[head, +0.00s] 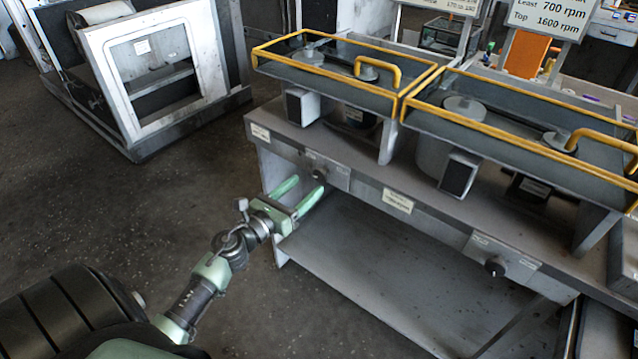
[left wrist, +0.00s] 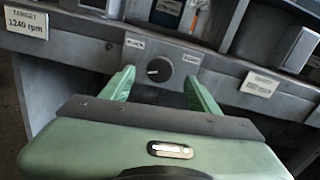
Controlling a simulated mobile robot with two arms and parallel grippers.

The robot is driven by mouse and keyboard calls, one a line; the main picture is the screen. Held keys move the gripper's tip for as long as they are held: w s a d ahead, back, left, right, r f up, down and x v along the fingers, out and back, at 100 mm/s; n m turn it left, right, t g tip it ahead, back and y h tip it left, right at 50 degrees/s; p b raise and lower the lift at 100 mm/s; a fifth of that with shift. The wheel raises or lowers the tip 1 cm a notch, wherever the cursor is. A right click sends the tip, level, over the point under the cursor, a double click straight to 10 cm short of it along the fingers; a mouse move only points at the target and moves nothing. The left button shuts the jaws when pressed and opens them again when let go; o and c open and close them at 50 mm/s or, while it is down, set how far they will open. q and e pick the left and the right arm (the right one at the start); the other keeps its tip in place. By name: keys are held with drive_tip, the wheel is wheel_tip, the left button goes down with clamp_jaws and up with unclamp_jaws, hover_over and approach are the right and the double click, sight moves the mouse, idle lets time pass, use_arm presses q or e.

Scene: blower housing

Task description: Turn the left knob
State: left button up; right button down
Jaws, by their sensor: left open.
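The left knob (head: 319,175) is a small dark round knob on the front panel of the grey bench. In the left wrist view the knob (left wrist: 159,69) shows between and beyond the fingertips, with a light mark on its face. My left gripper (head: 304,188) has pale green fingers and is open, pointing at the panel. In the left wrist view my left gripper (left wrist: 157,80) has one finger on each side of the knob, apart from it. Whether the fingertips reach past the knob's face is hard to tell. My right gripper is not in view.
A second dark knob (head: 495,267) sits further right on the same panel. Yellow-railed covers (head: 400,100) stand on the grey bench (head: 370,190). A target sign reading 1240 rpm (left wrist: 27,21) is at the left wrist view's upper left. A white-framed machine (head: 105,75) stands back left, with open floor before it.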

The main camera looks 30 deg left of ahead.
sight(318, 176)
use_arm(q)
drive_tip(key=w, duration=0.4)
drive_tip(key=shift+w+d, duration=0.1)
drive_tip(key=shift+d, duration=0.1)
drive_tip(key=shift+w, duration=0.45)
drive_tip(key=shift+d, duration=0.1)
clamp_jaws()
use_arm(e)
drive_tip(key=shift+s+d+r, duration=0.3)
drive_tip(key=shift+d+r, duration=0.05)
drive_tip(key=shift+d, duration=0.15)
use_arm(q)
drive_tip(key=shift+n+p, duration=0.3)
drive_tip(key=shift+n, duration=0.1)
